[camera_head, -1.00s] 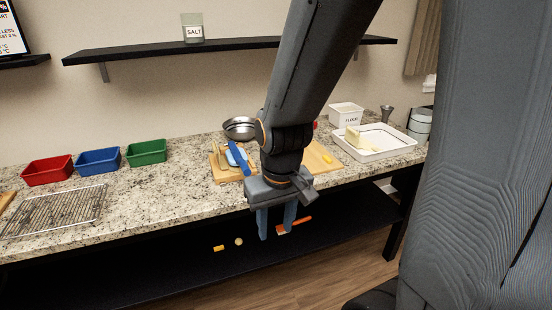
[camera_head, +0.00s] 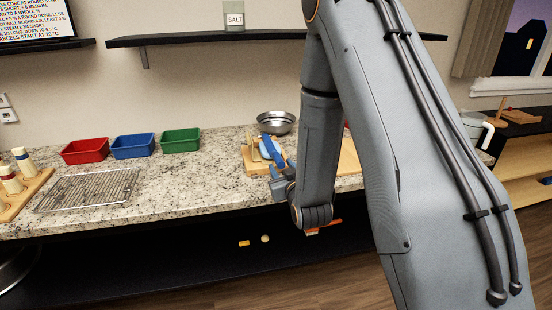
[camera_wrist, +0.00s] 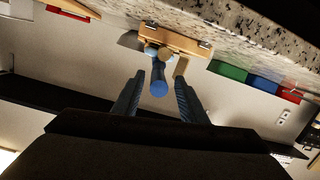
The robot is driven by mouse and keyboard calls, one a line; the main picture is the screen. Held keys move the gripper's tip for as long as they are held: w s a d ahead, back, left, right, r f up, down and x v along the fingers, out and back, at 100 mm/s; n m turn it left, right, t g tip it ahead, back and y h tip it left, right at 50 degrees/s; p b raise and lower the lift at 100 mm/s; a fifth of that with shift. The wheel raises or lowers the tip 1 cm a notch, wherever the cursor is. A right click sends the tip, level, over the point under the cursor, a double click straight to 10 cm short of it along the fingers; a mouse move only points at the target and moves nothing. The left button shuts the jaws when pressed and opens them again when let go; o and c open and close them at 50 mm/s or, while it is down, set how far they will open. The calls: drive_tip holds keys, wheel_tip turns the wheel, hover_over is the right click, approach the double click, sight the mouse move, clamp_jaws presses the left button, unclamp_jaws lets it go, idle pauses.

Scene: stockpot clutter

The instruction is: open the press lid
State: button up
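The press is a small wooden piece (camera_head: 250,165) with a blue handle (camera_head: 271,149), on the counter's front part. In the wrist view the press's wooden body (camera_wrist: 180,40) is at the top, with the round blue handle end (camera_wrist: 158,86) pointing toward me. My gripper (camera_wrist: 158,97) is open, its two fingers spread on either side of the handle end, with visible gaps. In the head view my gripper (camera_head: 280,174) is low at the counter's front edge, close to the handle, partly hidden by my arm. Whether the lid is shut is unclear.
A metal bowl (camera_head: 276,122) stands behind the press. Red (camera_head: 85,151), blue (camera_head: 133,146) and green (camera_head: 180,141) trays and a wire rack (camera_head: 88,189) are to the left. A black shelf (camera_head: 190,39) with a salt jar (camera_head: 234,16) hangs above.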

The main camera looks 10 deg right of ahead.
sight(275, 153)
drive_tip(key=shift+w+r+t, duration=0.15)
drive_tip(key=shift+t, duration=0.65)
drive_tip(key=shift+w, duration=0.15)
drive_tip(key=w+p, duration=0.1)
drive_tip(key=w, duration=0.4)
drive_tip(key=shift+w+r, duration=0.1)
drive_tip(key=shift+w, duration=0.3)
drive_tip(key=shift+w+a+p, duration=0.1)
drive_tip(key=shift+w+p, duration=0.2)
drive_tip(key=shift+w, duration=0.5)
drive_tip(key=shift+c, duration=0.5)
